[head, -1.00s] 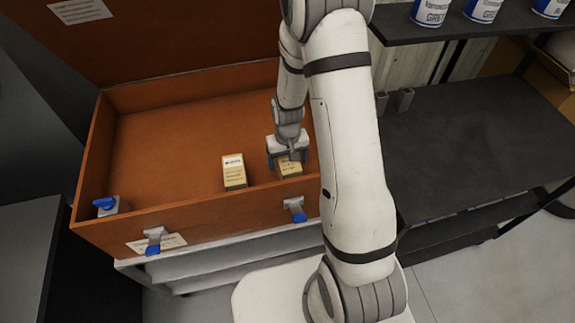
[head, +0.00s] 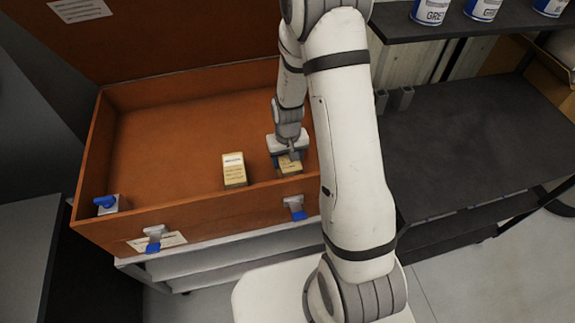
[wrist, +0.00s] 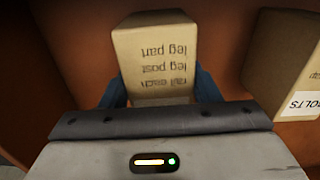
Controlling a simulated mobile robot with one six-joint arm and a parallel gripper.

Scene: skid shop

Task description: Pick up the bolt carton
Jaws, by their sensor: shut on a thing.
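Two tan cartons stand in the open brown crate (head: 166,205). My gripper (wrist: 162,92) is shut on the right-hand carton of the head view (head: 290,169). In the wrist view this held carton (wrist: 155,50) sits between the blue fingers and shows upside-down print reading "rail each", "leg post" and "leg part". I see no name label on it. The other carton (head: 234,170) stands free to its left; in the wrist view it is at the right edge (wrist: 284,60), with a white label reading "BOLTS". I cannot tell whether the held carton is clear of the crate floor.
The crate's front wall (head: 205,212) is close in front of both cartons, with metal latches with blue tabs. A blue-handled clamp (head: 108,204) is at the left corner. The crate floor behind and left is bare. A dark bench (head: 465,135) and a shelf with cans stand right.

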